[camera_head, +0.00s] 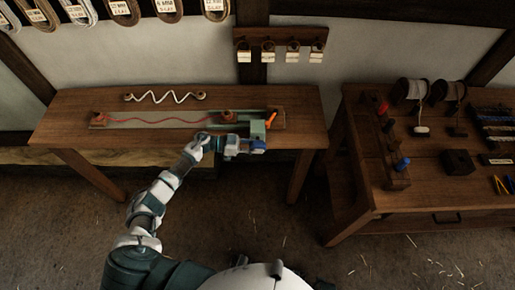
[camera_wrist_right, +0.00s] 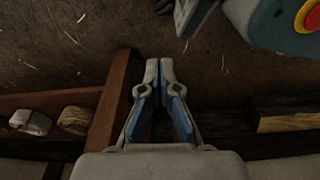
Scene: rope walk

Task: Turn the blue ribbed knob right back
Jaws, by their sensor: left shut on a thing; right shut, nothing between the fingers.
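A long board (camera_head: 180,122) with a red rope (camera_head: 160,119) lies on the left wooden bench. A grey-green block (camera_head: 257,130) with an orange lever (camera_head: 271,119) stands at its right end. My left gripper (camera_head: 254,146) is shut at the near side of this block, on a small blue part (camera_head: 260,144) that looks like the blue knob. The fingers cover most of it, and its ribs are too small to see. In the right wrist view, my right gripper (camera_wrist_right: 160,72) is shut and empty, pointing over the floor.
The right bench (camera_head: 430,185) holds a rack with red and blue tops (camera_head: 394,150), spools (camera_head: 410,89) and a dark block (camera_head: 458,162). Hanks hang on the wall. Strawed floor lies in front of the benches.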

